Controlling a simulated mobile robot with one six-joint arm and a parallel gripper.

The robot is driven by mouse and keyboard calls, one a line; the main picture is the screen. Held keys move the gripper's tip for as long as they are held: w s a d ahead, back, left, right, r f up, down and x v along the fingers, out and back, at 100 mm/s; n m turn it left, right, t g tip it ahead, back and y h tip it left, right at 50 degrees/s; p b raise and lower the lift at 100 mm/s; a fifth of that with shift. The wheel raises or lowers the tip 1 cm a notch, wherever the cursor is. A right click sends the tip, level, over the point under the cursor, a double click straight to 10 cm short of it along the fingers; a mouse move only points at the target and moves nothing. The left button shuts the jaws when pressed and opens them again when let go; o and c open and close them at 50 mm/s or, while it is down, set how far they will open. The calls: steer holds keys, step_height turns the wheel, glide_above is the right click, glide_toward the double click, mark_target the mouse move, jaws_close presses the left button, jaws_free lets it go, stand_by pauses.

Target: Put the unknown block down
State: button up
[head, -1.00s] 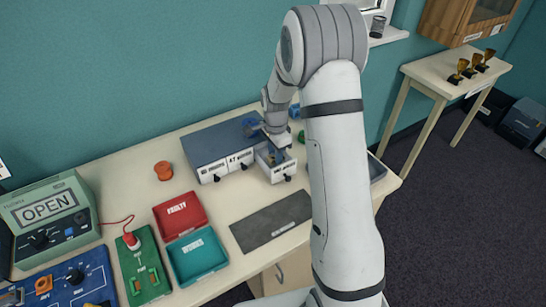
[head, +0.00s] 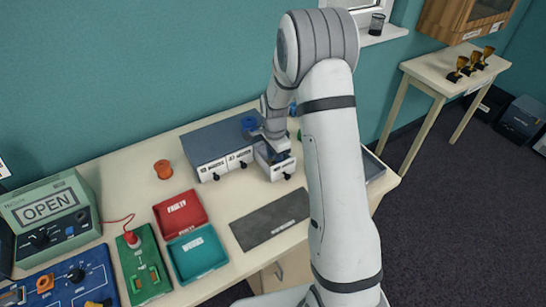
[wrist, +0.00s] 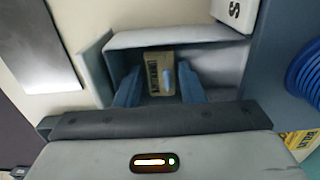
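A tan block with a dark label (wrist: 157,65) sits between the blue-grey fingertips of my gripper (wrist: 160,82) in the wrist view. Block and fingertips are inside an open grey drawer (wrist: 190,40). Whether the block touches the drawer's floor cannot be told. In the head view my gripper (head: 274,150) reaches down into the pulled-out drawer (head: 283,172), and the block is hidden there.
The drawer belongs to a blue-grey cabinet (head: 205,140) with a blue spool (head: 249,123) on top. A red tray (head: 180,212), a teal tray (head: 197,255) and a dark mat (head: 270,222) lie in front. An orange round piece (head: 163,169) stands left of the cabinet.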

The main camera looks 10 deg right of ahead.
step_height(320, 180, up, 12)
steer(key=b, duration=0.2)
steer(key=s+r+n+t, duration=0.2)
steer(key=s+r+n, duration=0.5)
steer(key=s+r, duration=0.45)
steer(key=s+n+t, duration=0.1)
steer(key=s+n, duration=0.6)
steer(key=s, duration=0.9)
steer(key=shift+s+a+f, duration=0.25)
steer(key=shift+a+f, duration=0.1)
steer(key=shift+f, duration=0.1)
